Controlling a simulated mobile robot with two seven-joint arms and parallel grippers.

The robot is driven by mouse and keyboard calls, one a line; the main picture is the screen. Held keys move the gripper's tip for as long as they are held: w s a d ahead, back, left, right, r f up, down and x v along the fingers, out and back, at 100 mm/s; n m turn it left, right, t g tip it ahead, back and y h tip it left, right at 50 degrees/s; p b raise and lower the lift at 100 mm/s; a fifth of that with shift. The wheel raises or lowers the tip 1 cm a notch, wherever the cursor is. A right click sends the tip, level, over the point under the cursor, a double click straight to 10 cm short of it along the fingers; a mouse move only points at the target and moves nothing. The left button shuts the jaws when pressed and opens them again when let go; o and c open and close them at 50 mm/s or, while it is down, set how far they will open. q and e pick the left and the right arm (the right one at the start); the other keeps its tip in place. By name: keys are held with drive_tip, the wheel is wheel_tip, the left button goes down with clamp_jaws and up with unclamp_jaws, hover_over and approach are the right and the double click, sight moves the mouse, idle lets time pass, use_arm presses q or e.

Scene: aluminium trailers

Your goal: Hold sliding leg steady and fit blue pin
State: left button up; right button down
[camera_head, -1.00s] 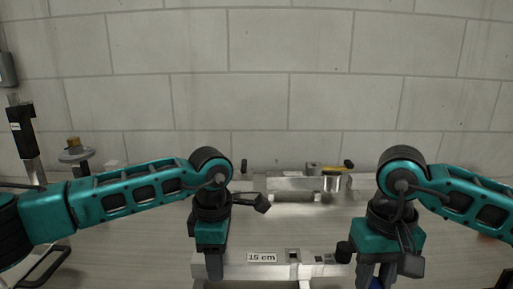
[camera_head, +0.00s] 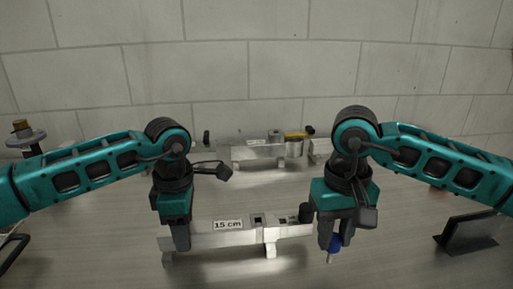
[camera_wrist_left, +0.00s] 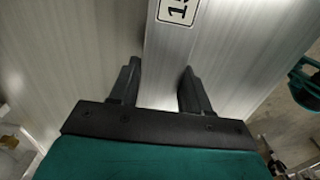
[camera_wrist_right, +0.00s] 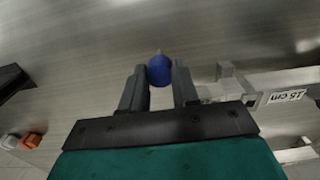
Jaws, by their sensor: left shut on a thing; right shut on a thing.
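The sliding leg (camera_head: 240,238) is a pale aluminium bar with a "15 cm" label, lying across the front of the bench in the head view. My left gripper (camera_head: 183,246) is shut on its left part; the left wrist view shows the bar (camera_wrist_left: 170,70) between the fingers (camera_wrist_left: 157,88). My right gripper (camera_head: 328,242) is shut on the blue pin (camera_head: 334,243), just right of the bar's right end. The pin's blue head (camera_wrist_right: 159,70) shows between the fingertips in the right wrist view. Its metal tip points down in the head view, apart from the bar.
A dark stand (camera_head: 468,233) is at the right. An orange item (camera_wrist_right: 32,140) lies at the edge of the right wrist view.

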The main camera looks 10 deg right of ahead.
drive_tip(key=w+a+r+n, duration=0.2)
drive_tip(key=w+a+r, duration=0.6)
drive_tip(key=a+r, duration=0.4)
drive_tip(key=shift+n, duration=0.4)
drive_tip(key=shift+a+f, duration=0.1)
drive_tip(key=shift+f, duration=0.05)
drive_tip(key=shift+f, duration=2.75)
drive_tip(key=shift+f, duration=1.45)
drive_tip(key=shift+r, duration=1.1)
drive_tip(key=shift+f, duration=1.1)
